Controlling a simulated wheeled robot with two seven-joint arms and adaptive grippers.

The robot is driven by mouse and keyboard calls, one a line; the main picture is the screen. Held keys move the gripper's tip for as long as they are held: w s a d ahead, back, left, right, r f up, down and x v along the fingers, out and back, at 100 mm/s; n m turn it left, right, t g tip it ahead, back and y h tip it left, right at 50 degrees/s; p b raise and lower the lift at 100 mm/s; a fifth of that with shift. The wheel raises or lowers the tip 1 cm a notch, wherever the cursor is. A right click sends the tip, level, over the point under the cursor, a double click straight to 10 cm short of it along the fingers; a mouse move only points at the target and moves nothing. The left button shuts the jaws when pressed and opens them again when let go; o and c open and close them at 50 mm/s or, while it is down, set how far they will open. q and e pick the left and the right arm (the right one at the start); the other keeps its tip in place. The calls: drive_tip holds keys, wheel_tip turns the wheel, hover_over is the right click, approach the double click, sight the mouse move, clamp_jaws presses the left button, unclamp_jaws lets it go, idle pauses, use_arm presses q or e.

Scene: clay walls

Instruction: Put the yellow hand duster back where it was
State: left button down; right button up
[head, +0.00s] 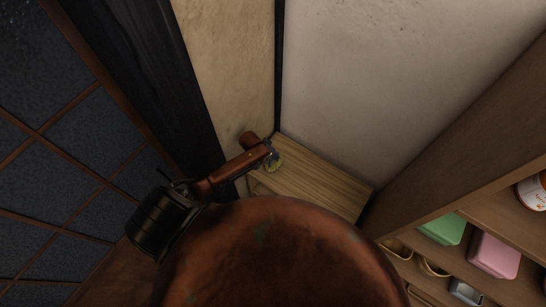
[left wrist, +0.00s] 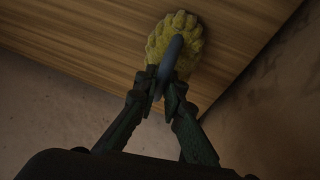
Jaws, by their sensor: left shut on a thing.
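The yellow hand duster (left wrist: 185,32) has a fluffy yellow head and a curved blue-grey handle. In the left wrist view my left gripper (left wrist: 165,88) is shut on the handle, and the head lies against or just over the wooden top. In the head view a small part of the duster (head: 275,163) shows at my left gripper (head: 270,152), over the back left corner of the wooden top (head: 313,183). I cannot tell whether the duster rests on the wood. My right gripper is in neither view.
Clay walls (head: 380,80) meet in a corner behind the wooden top, with a dark post (head: 160,65) at left. At right stands a wooden shelf unit holding a green box (head: 441,229), a pink box (head: 492,254) and other things. The wooden top's middle looks clear.

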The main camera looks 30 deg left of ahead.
use_arm(q)
drive_tip(key=shift+f, duration=0.35)
drive_tip(key=shift+f, duration=0.1)
drive_tip(key=c, duration=2)
unclamp_jaws()
drive_tip(key=shift+c, duration=0.2)
drive_tip(key=shift+s+a+r+p, duration=0.1)
drive_tip(key=shift+r+p, duration=0.4)
drive_tip(key=p+v, duration=0.9)
drive_tip(key=v, duration=0.2)
drive_tip(key=shift+a, duration=0.1)
